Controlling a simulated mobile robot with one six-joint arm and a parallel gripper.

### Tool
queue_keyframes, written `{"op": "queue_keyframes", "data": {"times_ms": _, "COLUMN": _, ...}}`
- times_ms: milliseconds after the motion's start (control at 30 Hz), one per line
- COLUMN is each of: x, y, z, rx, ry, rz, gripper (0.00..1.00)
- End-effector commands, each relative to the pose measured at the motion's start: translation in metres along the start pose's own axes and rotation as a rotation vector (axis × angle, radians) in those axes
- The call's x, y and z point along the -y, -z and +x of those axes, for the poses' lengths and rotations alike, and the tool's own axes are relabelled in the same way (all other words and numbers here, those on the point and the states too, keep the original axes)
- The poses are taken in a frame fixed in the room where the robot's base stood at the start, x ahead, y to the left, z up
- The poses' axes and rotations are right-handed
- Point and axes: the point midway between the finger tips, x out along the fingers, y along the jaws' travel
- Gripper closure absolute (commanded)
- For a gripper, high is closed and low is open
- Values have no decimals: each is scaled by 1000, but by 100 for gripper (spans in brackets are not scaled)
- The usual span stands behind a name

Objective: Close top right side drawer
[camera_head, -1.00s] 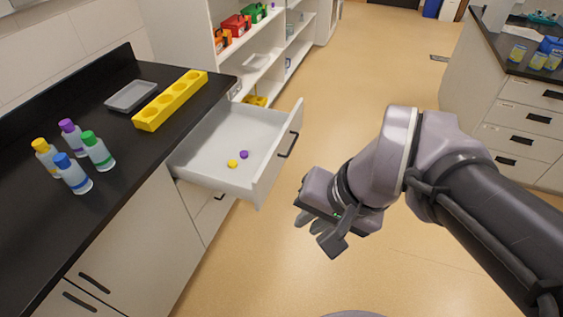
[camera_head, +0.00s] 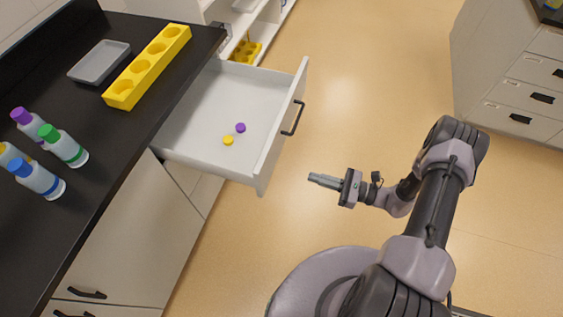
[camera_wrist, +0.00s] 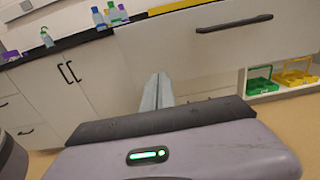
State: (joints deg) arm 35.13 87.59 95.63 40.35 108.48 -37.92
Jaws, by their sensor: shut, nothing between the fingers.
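The top drawer (camera_head: 215,130) is pulled out from the black-topped counter in the head view. A yellow cap (camera_head: 228,140) and a purple cap (camera_head: 241,128) lie inside it. Its white front (camera_head: 278,135) carries a dark handle (camera_head: 294,118). In the wrist view the drawer front (camera_wrist: 215,45) spans the upper right, with its handle (camera_wrist: 234,23) near the top. My gripper (camera_head: 312,178) is shut and empty. It is to the right of the drawer front and apart from it, pointing left. Its fingers (camera_wrist: 157,90) show close together in the wrist view.
On the counter (camera_head: 110,150) are a yellow rack (camera_head: 148,68), a grey tray (camera_head: 100,61) and several capped bottles (camera_head: 63,146). Another drawer cabinet (camera_head: 510,80) stands at the right. Open floor (camera_head: 380,90) lies between the counter and that cabinet.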

Motion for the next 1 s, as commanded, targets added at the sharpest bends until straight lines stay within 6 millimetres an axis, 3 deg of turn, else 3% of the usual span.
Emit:
{"op": "queue_keyframes", "data": {"times_ms": 300, "x": -2, "y": 2, "z": 71, "rx": -2, "ry": -9, "rz": 0, "gripper": 100}}
{"op": "queue_keyframes", "data": {"times_ms": 500, "x": -2, "y": 2, "z": 105, "rx": -2, "ry": -8, "rz": 0, "gripper": 100}}
{"op": "queue_keyframes", "data": {"times_ms": 700, "x": -2, "y": 1, "z": 118, "rx": -2, "ry": -4, "rz": 1, "gripper": 100}}
{"op": "queue_keyframes", "data": {"times_ms": 1000, "x": -2, "y": 0, "z": 119, "rx": -2, "ry": -4, "rz": 1, "gripper": 100}}
